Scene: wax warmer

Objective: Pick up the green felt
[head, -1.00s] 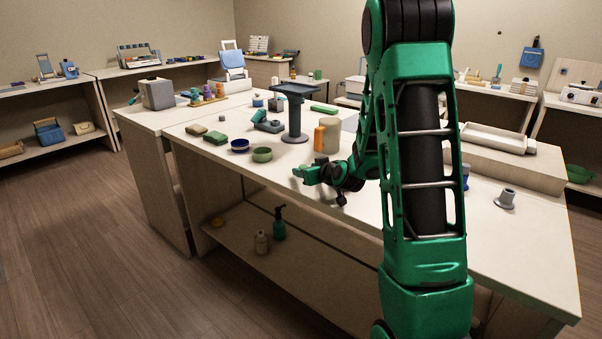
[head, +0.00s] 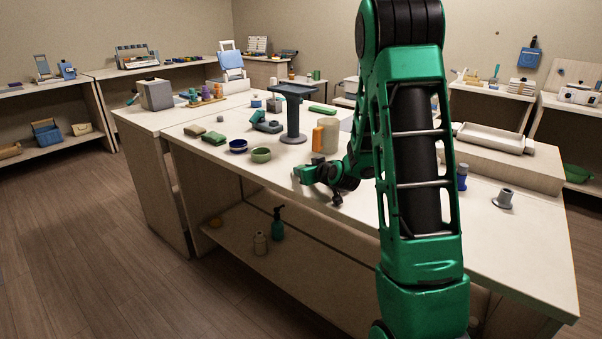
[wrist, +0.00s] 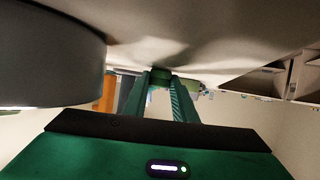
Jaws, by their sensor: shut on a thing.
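My gripper (head: 303,173) is low over the near edge of the central table, with its fingers pointing left. In the wrist view its two green fingers (wrist: 161,90) come together at the tips on a small dark green piece (wrist: 160,75), which looks like the green felt. Fingers and piece are nearly the same colour, so its outline is hard to tell. In the head view the held piece cannot be told clearly from the fingers.
The table front between bowls and gripper is clear.

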